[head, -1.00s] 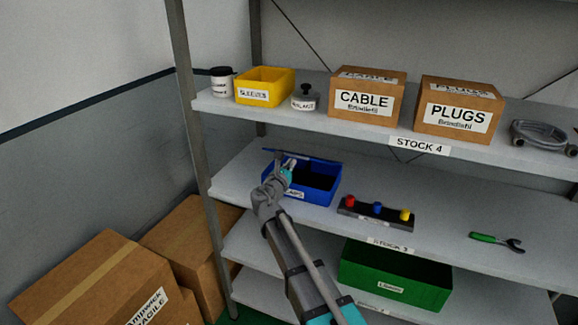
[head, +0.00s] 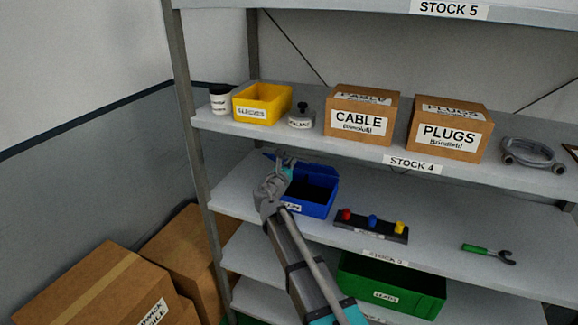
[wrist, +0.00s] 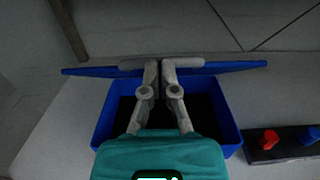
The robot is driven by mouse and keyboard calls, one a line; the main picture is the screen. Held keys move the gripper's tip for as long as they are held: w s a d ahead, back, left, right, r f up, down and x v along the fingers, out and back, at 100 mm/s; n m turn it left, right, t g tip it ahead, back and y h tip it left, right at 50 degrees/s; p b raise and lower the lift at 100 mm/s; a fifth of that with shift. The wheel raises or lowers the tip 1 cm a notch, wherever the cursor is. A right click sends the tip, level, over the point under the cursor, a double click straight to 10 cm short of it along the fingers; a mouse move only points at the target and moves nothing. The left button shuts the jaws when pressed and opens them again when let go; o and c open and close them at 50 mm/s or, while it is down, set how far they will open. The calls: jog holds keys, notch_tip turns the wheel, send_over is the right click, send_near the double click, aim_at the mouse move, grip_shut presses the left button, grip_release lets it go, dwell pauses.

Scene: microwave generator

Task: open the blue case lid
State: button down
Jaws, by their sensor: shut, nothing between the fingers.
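The blue case (head: 318,206) stands on the middle shelf, its dark inside showing. Its lid (head: 322,171) is raised at the back edge. In the wrist view the lid (wrist: 95,71) is a thin blue strip, nearly edge-on, across the far side of the case (wrist: 232,135). My gripper (head: 279,157) is at the back left of the case in the head view and hides part of the lid. In the wrist view my gripper (wrist: 160,66) is shut and empty, its fingertips over the middle of the lid strip. I cannot tell whether they touch it.
A button panel (head: 372,225) with red, blue and yellow knobs lies right of the case; it shows partly in the wrist view (wrist: 268,152). The shelf above holds a yellow bin (head: 262,104) and cardboard boxes (head: 358,122).

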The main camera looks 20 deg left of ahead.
jog(key=shift+w+r, duration=0.3)
jog(key=shift+r, duration=0.1)
jog(key=shift+s+f, duration=0.1)
jog(key=shift+f, duration=0.05)
jog(key=s+a, duration=0.1)
jog(key=s, duration=1.2)
jog(key=shift+a+f, duration=0.1)
jog(key=shift+f, duration=0.05)
dwell(0.3)
notch_tip(320, 180, down, 7)
jog(key=w+t+b, duration=0.1)
jog(key=b, duration=0.9)
jog(key=shift+w+a+t, duration=0.15)
jog(key=shift+a+t, duration=0.15)
jog(key=shift+t, duration=0.1)
jog(key=shift+w+r, duration=0.1)
jog(key=shift+r, duration=0.1)
